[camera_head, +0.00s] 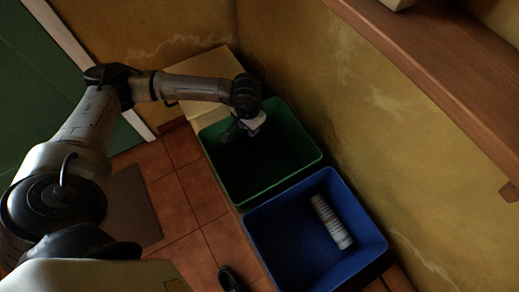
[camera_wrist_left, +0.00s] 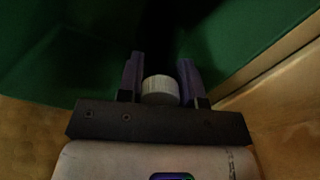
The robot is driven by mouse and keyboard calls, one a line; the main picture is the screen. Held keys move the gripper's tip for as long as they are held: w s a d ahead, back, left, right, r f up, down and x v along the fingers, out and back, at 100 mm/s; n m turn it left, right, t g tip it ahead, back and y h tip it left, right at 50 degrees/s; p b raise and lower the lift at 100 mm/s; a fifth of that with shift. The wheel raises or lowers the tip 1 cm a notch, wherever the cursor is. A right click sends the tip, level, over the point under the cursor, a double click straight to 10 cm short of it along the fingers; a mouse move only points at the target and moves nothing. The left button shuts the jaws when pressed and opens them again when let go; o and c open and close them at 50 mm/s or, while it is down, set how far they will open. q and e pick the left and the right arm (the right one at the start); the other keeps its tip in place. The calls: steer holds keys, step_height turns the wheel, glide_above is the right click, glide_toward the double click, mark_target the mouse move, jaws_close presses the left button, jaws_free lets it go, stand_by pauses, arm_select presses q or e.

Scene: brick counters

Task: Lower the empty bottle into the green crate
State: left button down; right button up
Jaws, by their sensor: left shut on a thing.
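The green crate (camera_head: 211,172) stands against the wall, open at the top, its inside dark. My left gripper (camera_wrist_left: 158,72) is over the far end of this crate in the head view, pointing down into it. It is shut on the bottle, whose ribbed whitish cap (camera_wrist_left: 160,91) shows between the two fingers in the left wrist view. The rest of the bottle is hidden or lost in the dark, so I cannot tell how deep it hangs. Green crate walls surround the fingers in the wrist view. My right gripper is not in view.
A blue crate (camera_head: 262,250) adjoins the green one on the near side and holds a stack of pale cups (camera_head: 331,222). A pale wooden box (camera_head: 205,77) is beyond the green crate. A wooden shelf (camera_head: 440,70) juts from the wall at right. A small dark object (camera_head: 230,279) lies on the tiles.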

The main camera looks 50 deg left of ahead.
arm_select(q)
steer(key=shift+f, duration=0.65)
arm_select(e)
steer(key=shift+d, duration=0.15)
arm_select(q)
steer(key=shift+f, duration=0.85)
stand_by(0.4)
steer(key=c, duration=0.7)
jaws_free()
step_height(320, 180, up, 12)
steer(key=p, duration=0.6)
steer(key=shift+p, duration=0.4)
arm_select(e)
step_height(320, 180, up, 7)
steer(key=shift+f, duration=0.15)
arm_select(q)
steer(key=shift+r+p, duration=0.35)
steer(key=shift+r, duration=0.6)
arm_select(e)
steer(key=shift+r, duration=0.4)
